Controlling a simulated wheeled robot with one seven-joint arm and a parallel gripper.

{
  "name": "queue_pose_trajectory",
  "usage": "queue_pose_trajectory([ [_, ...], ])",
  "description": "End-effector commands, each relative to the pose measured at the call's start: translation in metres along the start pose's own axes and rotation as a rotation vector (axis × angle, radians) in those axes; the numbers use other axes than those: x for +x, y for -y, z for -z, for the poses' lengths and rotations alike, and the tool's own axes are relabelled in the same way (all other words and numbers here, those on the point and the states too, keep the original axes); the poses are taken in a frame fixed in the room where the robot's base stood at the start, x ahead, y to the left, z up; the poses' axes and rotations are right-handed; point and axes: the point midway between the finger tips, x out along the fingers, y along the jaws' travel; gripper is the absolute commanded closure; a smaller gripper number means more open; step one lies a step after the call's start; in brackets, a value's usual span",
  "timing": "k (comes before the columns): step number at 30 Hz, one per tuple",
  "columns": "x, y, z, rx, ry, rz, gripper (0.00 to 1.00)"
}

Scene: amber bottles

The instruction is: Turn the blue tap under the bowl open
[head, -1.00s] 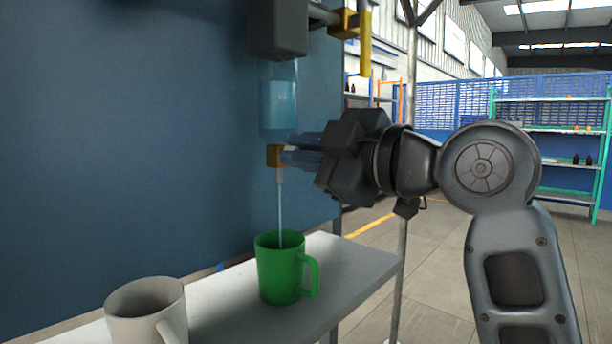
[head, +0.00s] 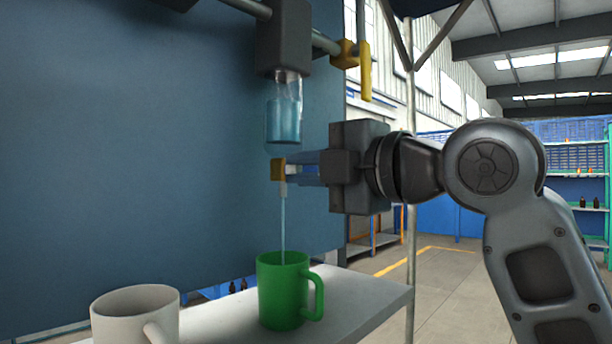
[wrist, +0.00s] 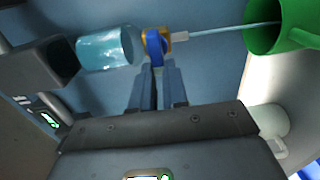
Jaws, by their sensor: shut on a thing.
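The clear bowl (head: 284,115) hangs under a dark grey block and holds pale blue liquid; it also shows in the wrist view (wrist: 103,50). Below it is a yellow valve body (head: 278,170) with a pale spout. The blue tap (wrist: 154,47) sits on that valve in the wrist view. My gripper (head: 298,168) is shut on the blue tap, its fingers reaching in from the right. A thin stream runs from the spout down into the green mug (head: 281,292), which also shows in the wrist view (wrist: 263,28). In the head view the fingers mostly hide the tap.
A white mug (head: 137,312) stands left of the green mug on the grey shelf (head: 372,296). A yellow-handled valve (head: 364,70) is on the pipe above, to the right. A blue panel (head: 130,180) stands behind. A thin metal post (head: 411,180) rises behind my arm.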

Motion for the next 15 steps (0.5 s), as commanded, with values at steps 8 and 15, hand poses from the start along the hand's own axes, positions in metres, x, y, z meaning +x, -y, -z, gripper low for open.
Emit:
queue_pose_trajectory([
  [8, 0.0004, 0.0025, 0.0013, -0.009, -0.004, 0.006, 1.00],
  [15, 0.0005, 0.0026, 0.0014, -0.008, -0.004, 0.006, 0.80],
])
